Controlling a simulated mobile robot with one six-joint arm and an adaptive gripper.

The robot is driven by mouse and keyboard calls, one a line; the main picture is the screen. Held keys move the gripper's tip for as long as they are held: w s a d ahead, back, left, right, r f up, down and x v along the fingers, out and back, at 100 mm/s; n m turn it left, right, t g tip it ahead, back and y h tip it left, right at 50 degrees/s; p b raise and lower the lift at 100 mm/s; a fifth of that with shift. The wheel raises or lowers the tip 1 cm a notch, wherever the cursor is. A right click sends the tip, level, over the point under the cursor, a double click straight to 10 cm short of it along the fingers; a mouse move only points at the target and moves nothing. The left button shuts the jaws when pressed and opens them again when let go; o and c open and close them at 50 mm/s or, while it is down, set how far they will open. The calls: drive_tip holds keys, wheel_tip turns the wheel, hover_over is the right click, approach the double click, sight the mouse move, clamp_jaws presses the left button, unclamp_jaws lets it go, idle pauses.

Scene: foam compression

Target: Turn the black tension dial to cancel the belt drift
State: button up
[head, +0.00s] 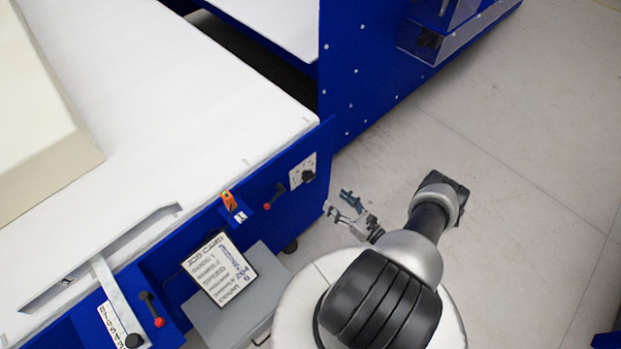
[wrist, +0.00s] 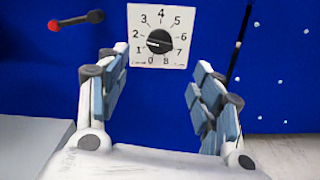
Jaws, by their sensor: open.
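The black tension dial (wrist: 159,41) sits on a white plate (wrist: 178,60) numbered around the knob, on a blue panel. Its white pointer mark faces left, near the 1 and 2. In the head view the dial (head: 308,176) is on the blue side of the machine. My gripper (head: 345,208) is apart from the panel, to the right of and below the dial. In the wrist view my gripper (wrist: 161,62) is open and empty, with the dial showing between and beyond its fingers. No contact with the dial shows.
A red-tipped lever (wrist: 72,21) is left of the dial. A job card (head: 220,268) lies on a grey box (head: 250,295). A second red-tipped lever (head: 153,311) is at lower left. A cream foam block (head: 40,120) rests on the white bed (head: 180,90). Floor at right is clear.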

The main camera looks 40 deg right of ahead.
sight(312, 179)
drive_tip(key=w, duration=0.4)
drive_tip(key=w+a+b, duration=0.1)
drive_tip(key=w, duration=0.4)
drive_tip(key=w+a+b, duration=0.1)
drive_tip(key=w, duration=0.3)
drive_tip(key=shift+w, duration=0.3)
drive_tip(key=c, duration=1.1)
